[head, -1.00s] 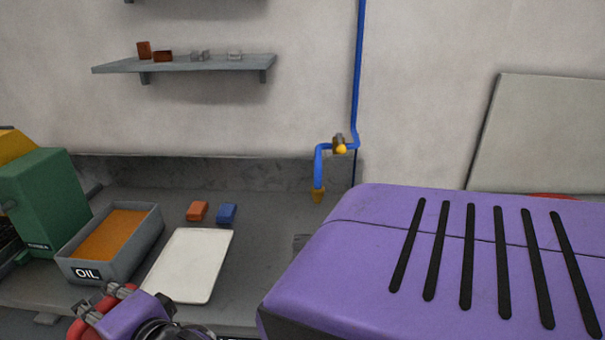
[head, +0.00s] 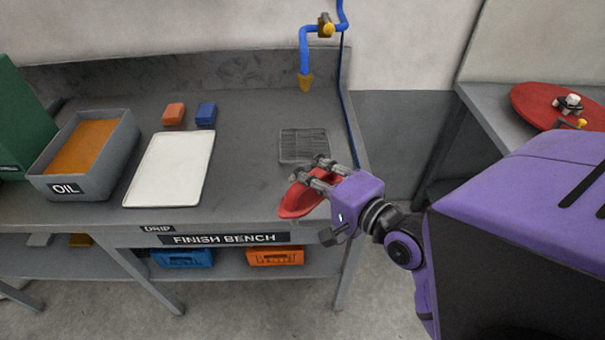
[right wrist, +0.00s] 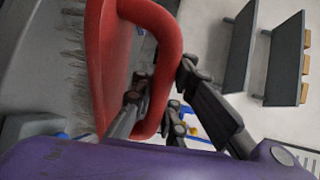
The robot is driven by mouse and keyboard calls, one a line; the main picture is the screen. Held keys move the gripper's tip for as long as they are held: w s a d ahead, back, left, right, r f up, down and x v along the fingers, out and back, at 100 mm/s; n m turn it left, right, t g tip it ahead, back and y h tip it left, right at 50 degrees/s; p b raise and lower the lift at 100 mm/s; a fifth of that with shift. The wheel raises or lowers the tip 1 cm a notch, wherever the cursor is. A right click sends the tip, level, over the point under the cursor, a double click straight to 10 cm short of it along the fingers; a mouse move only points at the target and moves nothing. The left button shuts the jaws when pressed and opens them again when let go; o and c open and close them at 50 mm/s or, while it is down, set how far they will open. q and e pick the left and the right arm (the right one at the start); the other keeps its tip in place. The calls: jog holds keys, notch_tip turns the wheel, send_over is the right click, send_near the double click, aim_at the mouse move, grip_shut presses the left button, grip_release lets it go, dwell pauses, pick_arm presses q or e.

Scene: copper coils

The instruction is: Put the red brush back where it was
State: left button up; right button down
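The red brush (head: 297,202) is in my right gripper (head: 312,173), above the front right part of the finish bench (head: 262,192). In the right wrist view, the fingers close around the loop handle of the brush (right wrist: 112,70), with pale bristles on its left side. A ribbed dark grey pad (head: 303,146) lies on the bench just behind the brush and gripper. The gripper and brush appear in front of its near edge; I cannot tell how high they are. My left gripper is not in view.
A white tray (head: 170,168), an oil bin (head: 118,150), an orange block (head: 174,114) and a blue block (head: 206,114) occupy the bench's left and middle. A blue pipe (head: 304,50) with a brass nozzle hangs at the back right. A red disc (head: 555,104) lies on the right table.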

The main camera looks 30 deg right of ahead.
jog(key=shift+n+y, duration=0.4)
jog(key=shift+y, duration=0.3)
jog(key=s+d+b, duration=0.1)
jog(key=s+d, duration=0.1)
jog(key=s+d+b, duration=0.1)
jog(key=d, duration=0.1)
jog(key=shift+s+r, duration=0.35)
jog(key=shift+r, duration=0.05)
jog(key=shift+s+d+r, duration=0.1)
jog(key=shift+r, duration=0.35)
jog(key=w+f+b, duration=0.1)
jog(key=w+f, duration=0.5)
jog(key=w, duration=0.1)
jog(key=w+f+b, duration=0.1)
jog(key=w+f, duration=0.5)
jog(key=shift+w+f+b, duration=0.35)
jog(key=shift+w+b, duration=0.05)
jog(key=shift+r, duration=0.15)
jog(key=c, duration=1.8)
grip_release()
jog(key=shift+f, duration=0.25)
